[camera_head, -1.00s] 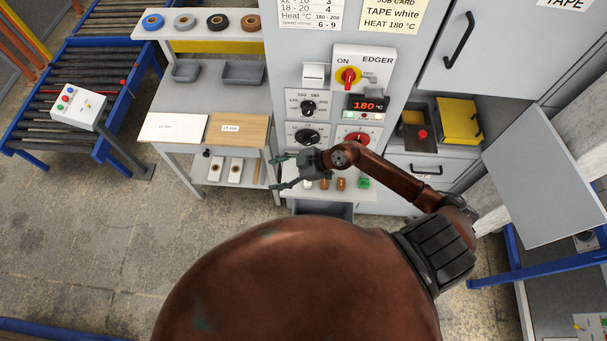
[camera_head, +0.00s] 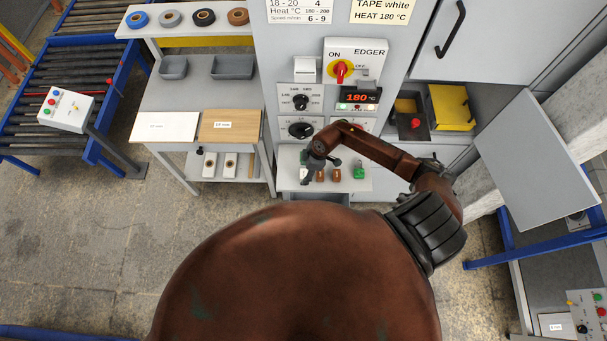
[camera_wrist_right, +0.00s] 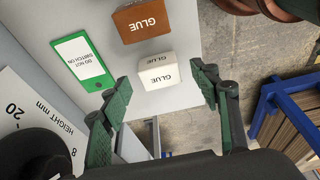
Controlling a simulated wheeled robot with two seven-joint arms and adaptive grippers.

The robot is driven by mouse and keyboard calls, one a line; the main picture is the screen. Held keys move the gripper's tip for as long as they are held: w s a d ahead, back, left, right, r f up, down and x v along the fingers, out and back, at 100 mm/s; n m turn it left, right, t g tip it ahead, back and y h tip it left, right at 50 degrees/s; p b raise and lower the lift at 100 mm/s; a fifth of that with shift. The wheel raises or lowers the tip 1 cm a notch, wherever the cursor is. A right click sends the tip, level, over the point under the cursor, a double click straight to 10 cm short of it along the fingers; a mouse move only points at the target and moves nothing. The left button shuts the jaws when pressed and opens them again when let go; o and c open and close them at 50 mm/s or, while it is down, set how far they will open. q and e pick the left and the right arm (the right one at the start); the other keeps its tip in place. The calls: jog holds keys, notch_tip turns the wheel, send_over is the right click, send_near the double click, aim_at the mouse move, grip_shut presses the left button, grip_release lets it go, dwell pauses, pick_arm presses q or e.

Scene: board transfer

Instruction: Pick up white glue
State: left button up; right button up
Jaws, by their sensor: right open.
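The white glue (camera_wrist_right: 156,82) is a small white block labelled GLUE, on the pale shelf in the right wrist view. It lies ahead of and between the fingers of my right gripper (camera_wrist_right: 159,98), which is open and empty. No contact shows. In the head view my right gripper (camera_head: 310,172) hangs over the left end of the shelf below the edger panel and hides the white glue. A brown glue block (camera_wrist_right: 141,20) lies beside the white one; brown blocks also show in the head view (camera_head: 336,175). My left gripper is not in view.
A green-framed DO NOT SWITCH ON tag (camera_wrist_right: 83,60) lies near the glue blocks. The edger panel with a black dial (camera_head: 301,130) and red switch (camera_head: 341,70) rises behind the shelf. A bench with a white board (camera_head: 165,126) and wooden board (camera_head: 230,126) stands left.

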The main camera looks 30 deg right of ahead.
jog(key=shift+a+f, duration=0.1)
jog(key=shift+f, duration=0.15)
jog(key=shift+c, duration=0.6)
jog(key=c, duration=1.1)
